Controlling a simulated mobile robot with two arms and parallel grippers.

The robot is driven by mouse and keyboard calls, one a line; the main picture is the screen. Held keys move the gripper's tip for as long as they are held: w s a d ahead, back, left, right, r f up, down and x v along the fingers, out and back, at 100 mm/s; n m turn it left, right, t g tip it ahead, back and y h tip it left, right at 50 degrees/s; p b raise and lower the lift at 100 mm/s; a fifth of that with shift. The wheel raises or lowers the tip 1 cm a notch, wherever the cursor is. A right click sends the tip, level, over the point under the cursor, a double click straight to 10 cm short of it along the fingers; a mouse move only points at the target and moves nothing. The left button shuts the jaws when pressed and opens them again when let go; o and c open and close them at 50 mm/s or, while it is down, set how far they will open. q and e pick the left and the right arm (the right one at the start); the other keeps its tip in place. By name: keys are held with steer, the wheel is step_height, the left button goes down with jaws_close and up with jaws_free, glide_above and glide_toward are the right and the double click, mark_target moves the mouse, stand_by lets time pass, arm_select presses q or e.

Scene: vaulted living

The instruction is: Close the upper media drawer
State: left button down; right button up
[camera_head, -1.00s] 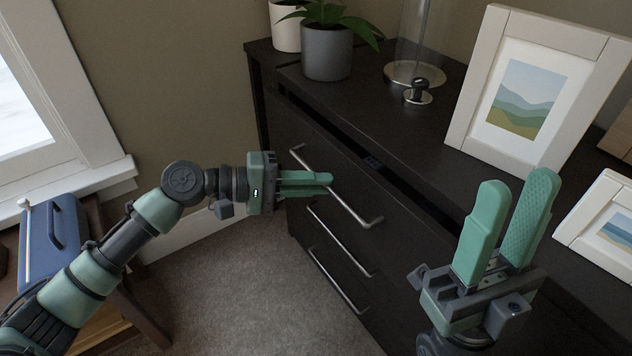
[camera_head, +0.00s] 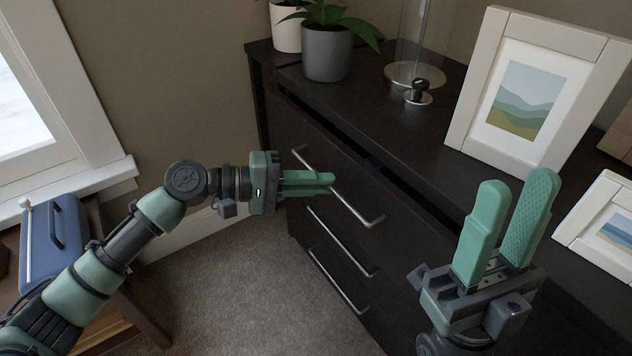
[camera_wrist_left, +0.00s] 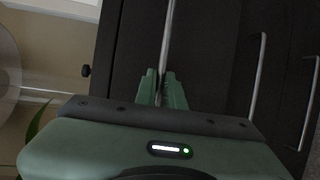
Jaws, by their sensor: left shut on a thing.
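The dark dresser has an upper drawer (camera_head: 295,131) that stands slightly out, with a narrow dark gap (camera_head: 375,163) between its top edge and the dresser top. Its long metal handle (camera_head: 355,205) runs across the front. My left gripper (camera_head: 330,180) is at the middle of this handle, and in the left wrist view its fingers (camera_wrist_left: 162,85) are closed around the bar (camera_wrist_left: 168,45). My right gripper (camera_head: 518,225) is in front of the dresser at the right, fingers pointing up and spread apart, with nothing between them.
Lower drawers have similar handles (camera_head: 340,242). On the dresser top (camera_head: 360,98) are a grey plant pot (camera_head: 327,55), a glass cover with metal base (camera_head: 415,75) and picture frames (camera_head: 535,90). A blue box (camera_head: 52,240) sits at the left. The carpet (camera_head: 235,285) below is clear.

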mark_target(340, 175)
arm_select(q)
steer(key=shift+w+d+r+p, duration=0.15)
steer(key=shift+w+d+p, duration=0.25)
steer(key=shift+w+d, duration=0.65)
steer(key=shift+d, duration=0.4)
steer(key=c, duration=1.7)
jaws_free()
steer(key=shift+c, duration=0.2)
steer(key=shift+o, duration=1.1)
steer(key=shift+w+d, duration=0.1)
steer(key=shift+w, duration=0.05)
